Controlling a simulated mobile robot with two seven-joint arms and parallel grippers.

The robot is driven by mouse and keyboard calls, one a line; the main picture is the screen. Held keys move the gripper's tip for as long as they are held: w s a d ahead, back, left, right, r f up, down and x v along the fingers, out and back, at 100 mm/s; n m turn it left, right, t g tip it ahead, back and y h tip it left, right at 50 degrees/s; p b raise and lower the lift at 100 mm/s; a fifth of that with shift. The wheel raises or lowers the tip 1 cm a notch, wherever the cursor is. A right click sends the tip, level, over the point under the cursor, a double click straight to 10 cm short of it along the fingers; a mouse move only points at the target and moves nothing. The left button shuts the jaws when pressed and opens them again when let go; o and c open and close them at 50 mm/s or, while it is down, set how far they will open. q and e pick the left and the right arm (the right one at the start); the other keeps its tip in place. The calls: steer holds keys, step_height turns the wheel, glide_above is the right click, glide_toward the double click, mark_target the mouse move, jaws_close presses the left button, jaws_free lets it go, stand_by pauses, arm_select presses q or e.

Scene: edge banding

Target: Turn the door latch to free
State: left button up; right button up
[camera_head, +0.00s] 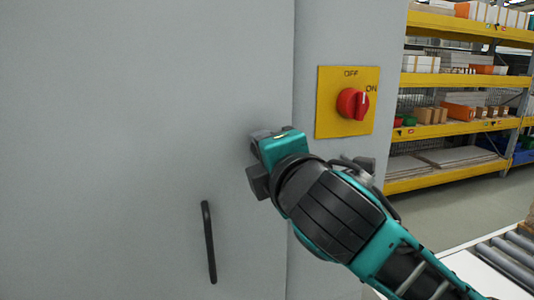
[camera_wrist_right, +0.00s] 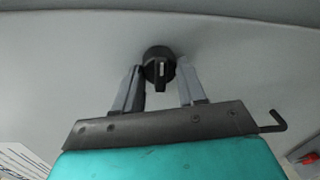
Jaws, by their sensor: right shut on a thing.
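The door latch (camera_wrist_right: 158,66) is a small black knob with a short pale mark, on the grey cabinet door (camera_head: 150,100). In the right wrist view it sits between the two grey fingers of my right gripper (camera_wrist_right: 159,86), which is shut on it. The pale mark runs roughly up and down in that view. In the head view my right gripper (camera_head: 256,160) is against the door near its right edge and hides the latch. My left gripper is not in view.
A black bar handle (camera_head: 208,242) stands out from the door below left of my right gripper; it also shows in the right wrist view (camera_wrist_right: 276,124). A red rotary switch (camera_head: 353,103) on a yellow OFF/ON plate (camera_head: 328,118) is close above right. Yellow shelving (camera_head: 450,80) and a roller conveyor (camera_head: 505,262) are at right.

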stand_by(0.6)
steer(key=o, duration=1.1)
steer(key=shift+c, duration=0.2)
steer(key=shift+s, duration=0.1)
steer(key=b+v, duration=1)
steer(key=v, duration=0.2)
steer(key=shift+s, duration=0.3)
steer(key=shift+d, duration=0.15)
